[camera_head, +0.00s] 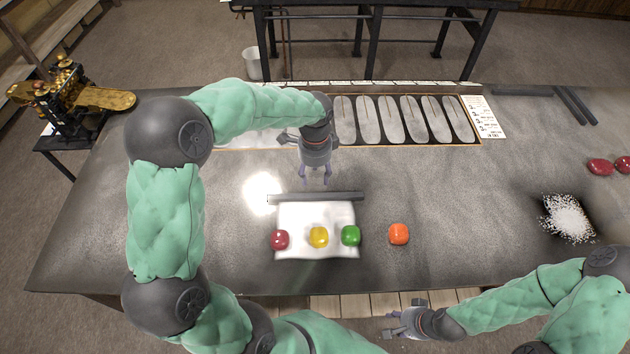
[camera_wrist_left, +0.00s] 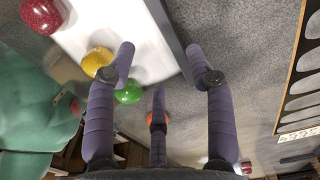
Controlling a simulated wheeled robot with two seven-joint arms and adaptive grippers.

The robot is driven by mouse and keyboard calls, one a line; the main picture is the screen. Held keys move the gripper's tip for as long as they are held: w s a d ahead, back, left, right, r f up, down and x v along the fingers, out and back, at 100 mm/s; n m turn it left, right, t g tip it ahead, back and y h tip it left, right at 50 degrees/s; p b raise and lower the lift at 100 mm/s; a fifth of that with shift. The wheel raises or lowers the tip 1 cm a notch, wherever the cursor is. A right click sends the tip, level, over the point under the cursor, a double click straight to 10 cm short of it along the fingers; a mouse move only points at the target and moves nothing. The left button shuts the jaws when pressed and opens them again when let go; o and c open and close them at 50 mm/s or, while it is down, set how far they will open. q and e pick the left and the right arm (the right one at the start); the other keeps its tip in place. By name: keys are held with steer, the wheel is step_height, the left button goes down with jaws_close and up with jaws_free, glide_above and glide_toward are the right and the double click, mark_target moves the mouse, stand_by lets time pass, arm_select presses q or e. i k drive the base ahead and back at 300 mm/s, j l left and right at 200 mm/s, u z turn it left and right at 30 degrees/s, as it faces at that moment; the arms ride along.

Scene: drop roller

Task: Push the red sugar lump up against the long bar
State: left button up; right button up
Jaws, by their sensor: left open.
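The red sugar lump (camera_head: 280,239) sits at the left edge of a white sheet, apart from the long bar; it also shows at the top left of the left wrist view (camera_wrist_left: 42,14). The long dark bar (camera_head: 330,196) lies along the sheet's far edge and runs between the fingers in the left wrist view (camera_wrist_left: 172,38). My left gripper (camera_head: 315,177) is open, points down and is empty, just beyond the bar, with the lump to its front left. My right gripper (camera_head: 398,320) is low at the table's near side; its fingers are too unclear to judge.
Yellow (camera_head: 319,237) and green (camera_head: 350,235) lumps sit on the white sheet (camera_head: 318,214); an orange lump (camera_head: 399,234) sits right of it. White grains (camera_head: 568,218) and red lumps (camera_head: 599,166) lie far right. A framed panel (camera_head: 400,118) lies behind. The table between is clear.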

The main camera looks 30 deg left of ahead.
mark_target(280, 238)
steer(key=k+l, duration=0.8)
steer(key=k, duration=0.05)
